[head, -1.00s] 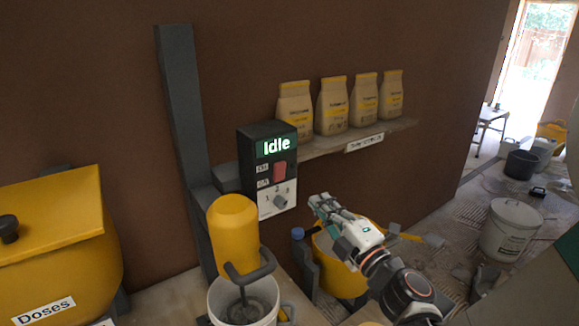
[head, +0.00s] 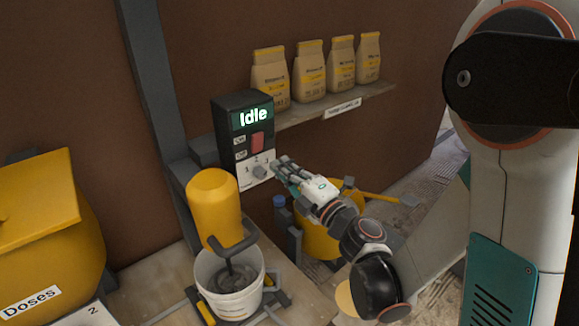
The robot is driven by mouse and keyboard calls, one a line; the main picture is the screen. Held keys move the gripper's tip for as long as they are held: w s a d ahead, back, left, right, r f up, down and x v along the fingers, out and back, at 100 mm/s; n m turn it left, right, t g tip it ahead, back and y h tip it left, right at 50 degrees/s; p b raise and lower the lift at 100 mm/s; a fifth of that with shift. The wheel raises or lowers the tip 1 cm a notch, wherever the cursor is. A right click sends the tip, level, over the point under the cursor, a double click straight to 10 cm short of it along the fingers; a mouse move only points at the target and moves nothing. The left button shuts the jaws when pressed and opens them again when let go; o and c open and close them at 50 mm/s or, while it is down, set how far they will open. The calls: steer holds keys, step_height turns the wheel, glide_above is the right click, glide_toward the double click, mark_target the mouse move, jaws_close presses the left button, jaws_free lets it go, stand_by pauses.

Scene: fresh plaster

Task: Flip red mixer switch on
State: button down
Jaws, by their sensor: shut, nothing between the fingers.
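The red mixer switch (head: 257,141) is a rocker on the dark control box (head: 228,125), with small ON and OFF style labels to its left. The box display (head: 252,117) reads "Idle". Below the switch is a grey dial (head: 260,171) with numbers around it. My gripper (head: 279,164) is shut and empty, its fingertips just right of the dial and a little below the switch. I cannot tell whether the fingertips touch the box. The yellow mixer (head: 213,205) hangs over a white bucket (head: 232,300) that holds grey material.
Several paper bags (head: 311,73) stand on a shelf (head: 300,116) right of the box. A yellow bucket (head: 318,240) with a yellow-handled tool (head: 378,197) sits below my gripper. A yellow bin marked "Doses" (head: 40,230) is at the left. My own arm fills the right side.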

mark_target(254, 140)
steer(key=b+x, duration=0.1)
steer(key=x, duration=0.7)
steer(key=shift+w+a, duration=0.2)
steer(key=shift+w+a+r+b, duration=0.1)
steer(key=shift+w+a+b, duration=0.1)
steer(key=shift+w+b, duration=0.1)
